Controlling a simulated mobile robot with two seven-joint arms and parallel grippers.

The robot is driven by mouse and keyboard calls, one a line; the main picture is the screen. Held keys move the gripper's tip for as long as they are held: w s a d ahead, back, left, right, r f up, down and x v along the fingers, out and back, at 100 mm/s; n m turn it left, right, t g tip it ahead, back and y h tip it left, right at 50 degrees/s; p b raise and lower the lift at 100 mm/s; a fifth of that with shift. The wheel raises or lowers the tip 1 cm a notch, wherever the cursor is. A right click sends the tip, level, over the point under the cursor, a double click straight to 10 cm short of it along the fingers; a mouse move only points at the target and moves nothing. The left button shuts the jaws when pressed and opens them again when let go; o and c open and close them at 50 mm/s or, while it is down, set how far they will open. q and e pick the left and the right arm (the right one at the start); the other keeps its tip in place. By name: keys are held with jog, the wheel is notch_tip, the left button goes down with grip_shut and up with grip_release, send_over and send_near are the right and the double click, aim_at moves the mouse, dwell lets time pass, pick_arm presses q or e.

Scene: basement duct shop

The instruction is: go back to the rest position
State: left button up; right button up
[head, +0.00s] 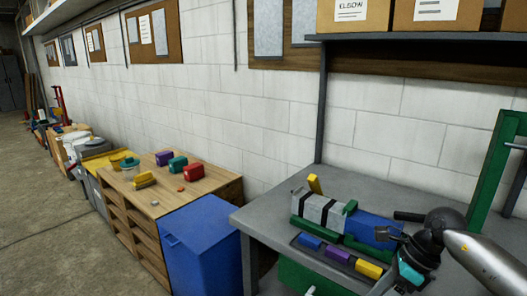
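My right arm comes in from the right edge, and its dark gripper (398,264) is over the right end of the grey workbench (262,217). A teal piece (409,271) shows at the gripper; I cannot tell whether it is held or only behind or beside the fingers. The finger opening is not clear. My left gripper is not in view.
The bench holds a grey duct piece with black bands (318,208), a blue block (372,229), and small blue (310,241), purple (338,254) and yellow (369,269) blocks. A green frame (492,170) stands right. A blue bin (205,245) and wooden cabinet are left; floor (50,220) is clear.

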jog(key=w+a+f+m+t+y, duration=0.2)
jog(key=a+f+m+t+y, duration=0.3)
jog(key=a+f+m+y, duration=0.45)
jog(key=s+d+f+m+t+h+b, duration=0.1)
jog(key=f+m+t+h, duration=0.15)
jog(key=f+m, duration=0.35)
jog(key=s+d+f+m+t+h, duration=0.2)
jog(key=f+m+h, duration=0.25)
jog(key=m, duration=0.35)
jog(key=s+d+f+m+t+h+b, duration=0.1)
jog(key=f+m+t+h, duration=0.1)
jog(key=f+m, duration=0.45)
jog(key=s+d+f+m+g+h, duration=0.3)
jog(key=s+f+m+g+h, duration=0.15)
jog(key=s+f+m, duration=0.65)
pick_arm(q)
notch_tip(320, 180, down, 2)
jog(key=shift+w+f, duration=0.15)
pick_arm(e)
jog(key=s+a+f+m+g, duration=0.1)
jog(key=s+f+m+g, duration=0.1)
jog(key=s, duration=1.1)
jog(key=s+a+f+m+g+h, duration=0.1)
jog(key=s+f, duration=0.6)
jog(key=s, duration=0.7)
jog(key=m+g, duration=0.1)
jog(key=g, duration=0.1)
jog(key=shift+f+m+g, duration=0.15)
jog(key=shift+m+g, duration=0.15)
jog(key=shift+g, duration=0.1)
